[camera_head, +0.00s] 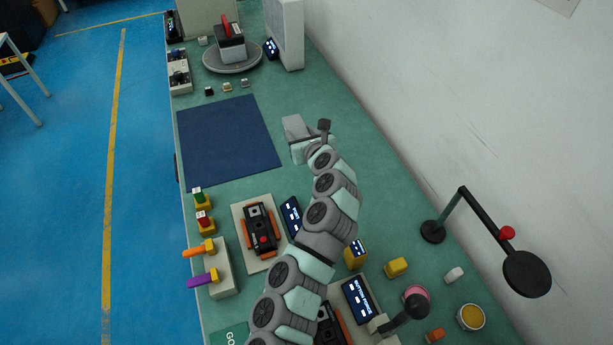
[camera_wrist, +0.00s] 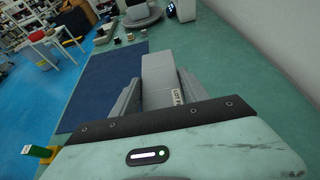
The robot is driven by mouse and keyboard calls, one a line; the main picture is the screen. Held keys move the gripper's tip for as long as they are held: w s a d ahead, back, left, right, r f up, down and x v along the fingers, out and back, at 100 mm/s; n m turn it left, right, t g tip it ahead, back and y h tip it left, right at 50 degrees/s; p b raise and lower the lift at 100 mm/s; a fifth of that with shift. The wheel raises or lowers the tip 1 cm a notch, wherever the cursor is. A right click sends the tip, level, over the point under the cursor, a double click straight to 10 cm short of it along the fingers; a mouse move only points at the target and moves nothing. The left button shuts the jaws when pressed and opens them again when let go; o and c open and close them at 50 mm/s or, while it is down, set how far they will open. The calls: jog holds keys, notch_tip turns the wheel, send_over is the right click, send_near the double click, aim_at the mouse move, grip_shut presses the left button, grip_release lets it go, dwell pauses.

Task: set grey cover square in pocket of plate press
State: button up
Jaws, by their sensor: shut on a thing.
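The grey cover (camera_wrist: 157,68) is a plain grey block between my gripper's two fingers in the wrist view. A small label reading "LOT" (camera_wrist: 179,97) shows near it. My gripper (camera_head: 298,137) is shut on the cover (camera_head: 292,124) and holds it just right of the dark blue mat in the head view. I cannot tell whether the cover touches the bench. I cannot tell surely which fixture is the plate press. One beige plate (camera_head: 243,246) holds a black device (camera_head: 261,230) between orange clamps; a similar station with a "BUTTON FORCE" screen (camera_head: 357,298) is partly hidden by my arm.
The dark blue mat (camera_head: 228,140) is bare. A round turntable (camera_head: 232,66) carries a grey box with a black and red top. A black-armed stand (camera_head: 433,232), a yellow block (camera_head: 397,267) and a tin (camera_head: 471,317) are on the right. Coloured-handled pieces (camera_head: 203,281) line the left edge.

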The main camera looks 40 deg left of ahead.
aim_at(302, 169)
notch_tip(302, 169, down, 13)
jog(key=b, duration=0.3)
jog(key=shift+w+r+b, duration=0.1)
jog(key=shift+b, duration=0.2)
jog(key=o, duration=1.5)
jog(key=shift+s+d+r, duration=0.2)
jog(key=shift+d+r, duration=0.1)
jog(key=p+v, duration=0.3)
jog(key=v, duration=0.7)
jog(key=shift+d, duration=0.15)
jog(key=shift+o, duration=0.5)
jog(key=shift+s+d, duration=0.35)
